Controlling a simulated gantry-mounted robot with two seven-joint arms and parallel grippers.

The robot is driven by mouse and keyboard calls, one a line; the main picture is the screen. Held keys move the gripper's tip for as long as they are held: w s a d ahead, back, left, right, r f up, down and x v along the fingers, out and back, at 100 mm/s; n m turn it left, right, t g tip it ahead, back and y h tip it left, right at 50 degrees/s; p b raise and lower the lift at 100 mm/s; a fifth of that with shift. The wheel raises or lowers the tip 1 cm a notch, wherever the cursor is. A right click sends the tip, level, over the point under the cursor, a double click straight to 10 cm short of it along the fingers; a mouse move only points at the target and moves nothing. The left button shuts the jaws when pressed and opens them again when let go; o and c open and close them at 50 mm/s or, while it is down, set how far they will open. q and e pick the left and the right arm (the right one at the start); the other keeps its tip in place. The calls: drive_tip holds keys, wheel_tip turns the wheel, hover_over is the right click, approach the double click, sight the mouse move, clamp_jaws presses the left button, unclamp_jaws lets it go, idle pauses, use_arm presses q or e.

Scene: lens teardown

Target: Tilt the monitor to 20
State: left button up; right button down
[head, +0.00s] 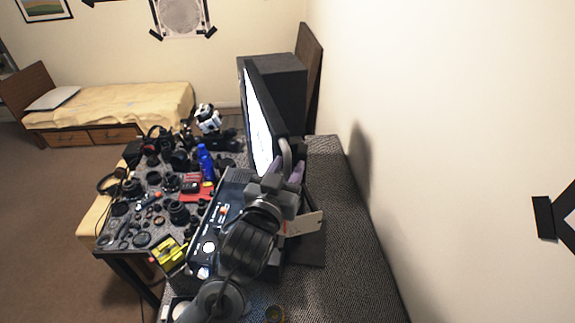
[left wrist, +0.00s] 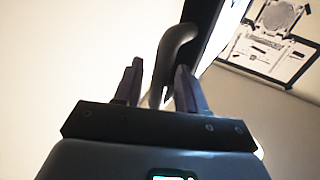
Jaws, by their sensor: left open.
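The monitor (head: 259,120) stands at the right side of the cluttered table, seen nearly edge-on, with a bright white screen facing left. A grey curved handle (head: 286,152) is at its near edge. My left gripper (head: 287,170) is at this handle, with its purple fingers pointing up. In the left wrist view, the handle (left wrist: 174,48) rises between the two open fingers (left wrist: 160,68), and the dark monitor edge (left wrist: 203,22) is just behind it. I cannot tell whether a finger touches the handle. The tilt angle cannot be read. My right gripper is not in view.
A dark box (head: 285,75) stands behind the monitor. A blue bottle (head: 206,163), a red mat (head: 196,192) and several lenses and tools crowd the table to the left. A black device with knobs (head: 209,247) lies beside my arm. The white wall is close on the right.

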use_arm(q)
drive_tip(key=shift+w+d, duration=0.1)
drive_tip(key=shift+w, duration=0.1)
clamp_jaws()
idle(0.3)
